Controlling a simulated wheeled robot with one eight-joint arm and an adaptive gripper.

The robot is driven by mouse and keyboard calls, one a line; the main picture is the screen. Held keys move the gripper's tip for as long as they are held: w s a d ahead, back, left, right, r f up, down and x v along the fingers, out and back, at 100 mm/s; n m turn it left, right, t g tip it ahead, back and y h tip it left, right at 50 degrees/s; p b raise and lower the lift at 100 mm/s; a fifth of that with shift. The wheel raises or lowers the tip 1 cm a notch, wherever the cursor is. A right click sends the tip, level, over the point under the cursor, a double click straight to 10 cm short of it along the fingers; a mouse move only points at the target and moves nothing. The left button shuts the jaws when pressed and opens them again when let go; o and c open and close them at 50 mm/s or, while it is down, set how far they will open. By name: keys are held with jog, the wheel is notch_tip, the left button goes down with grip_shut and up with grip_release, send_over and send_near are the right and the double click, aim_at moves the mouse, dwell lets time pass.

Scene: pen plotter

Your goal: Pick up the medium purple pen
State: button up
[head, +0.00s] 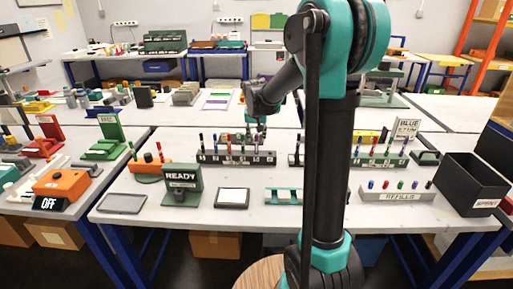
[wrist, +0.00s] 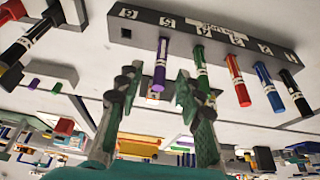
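A purple pen (wrist: 161,65) with white bands stands in a dark rack (wrist: 150,32), which shows across the top of the wrist view. Green, red, blue and black pens stand beside it in the same rack. My gripper (wrist: 157,80) is open, with one finger on each side of the purple pen in the picture. I cannot tell how far the fingers are from it in depth; no contact shows. In the head view my gripper (head: 256,126) is above the dark rack (head: 236,158) at the middle of the table. The rack's pens are small there and partly hidden.
A green rack (head: 375,160) with pens stands right, partly behind my arm. A refills tray (head: 397,195) and a black bin (head: 470,181) are at the right. A READY sign (head: 181,180) and a grey tray (head: 122,203) are at the front left.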

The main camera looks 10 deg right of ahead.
aim_at(256, 139)
jog(key=shift+x, duration=2.3)
jog(key=shift+c, duration=0.6)
grip_shut()
